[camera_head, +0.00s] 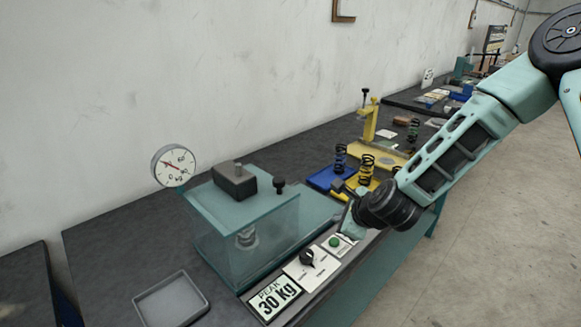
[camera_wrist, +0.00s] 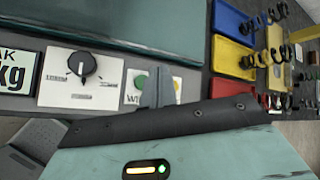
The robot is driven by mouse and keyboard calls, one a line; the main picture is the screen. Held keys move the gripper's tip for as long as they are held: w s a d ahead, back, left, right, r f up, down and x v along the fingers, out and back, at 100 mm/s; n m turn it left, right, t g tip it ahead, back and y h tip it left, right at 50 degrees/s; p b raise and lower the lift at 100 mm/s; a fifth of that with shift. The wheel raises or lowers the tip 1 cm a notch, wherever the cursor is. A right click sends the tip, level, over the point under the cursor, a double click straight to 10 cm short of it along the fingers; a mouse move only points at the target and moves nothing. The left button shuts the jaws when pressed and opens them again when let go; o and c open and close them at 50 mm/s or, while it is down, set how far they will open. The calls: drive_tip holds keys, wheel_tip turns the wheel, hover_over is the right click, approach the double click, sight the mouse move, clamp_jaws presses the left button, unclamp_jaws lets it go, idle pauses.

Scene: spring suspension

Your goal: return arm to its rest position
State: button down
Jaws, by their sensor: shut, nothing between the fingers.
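My arm reaches in from the right in the head view, and my gripper (camera_head: 350,213) hangs low over the front edge of the bench, close to the green button (camera_head: 336,241). In the wrist view my gripper (camera_wrist: 158,88) shows as narrow grey fingers shut together with nothing held. Whether the fingertips touch the panel cannot be told.
A spring tester with a clear guard (camera_head: 240,228), a dial gauge (camera_head: 174,166) and a "PEAK 30 kg" display (camera_head: 274,298) stands at left. A black knob (camera_head: 307,257) is beside the buttons. A grey tray (camera_head: 172,302) is empty. Springs sit by blue (camera_head: 325,180) and yellow trays.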

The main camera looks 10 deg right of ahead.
drive_tip(key=s+a+r+n+g+y, duration=0.2)
drive_tip(key=s+a+r+n+g, duration=0.35)
drive_tip(key=s+a+n, duration=0.65)
drive_tip(key=s+d+r+n+g+h, duration=0.1)
drive_tip(key=s+r+n, duration=0.3)
drive_tip(key=s+n, duration=0.5)
drive_tip(key=s+d+r+n+g+h, duration=0.2)
drive_tip(key=s+d+r+n+h, duration=0.1)
drive_tip(key=s+n, duration=0.7)
drive_tip(key=shift+s+d+r, duration=0.7)
drive_tip(key=shift+r, duration=0.05)
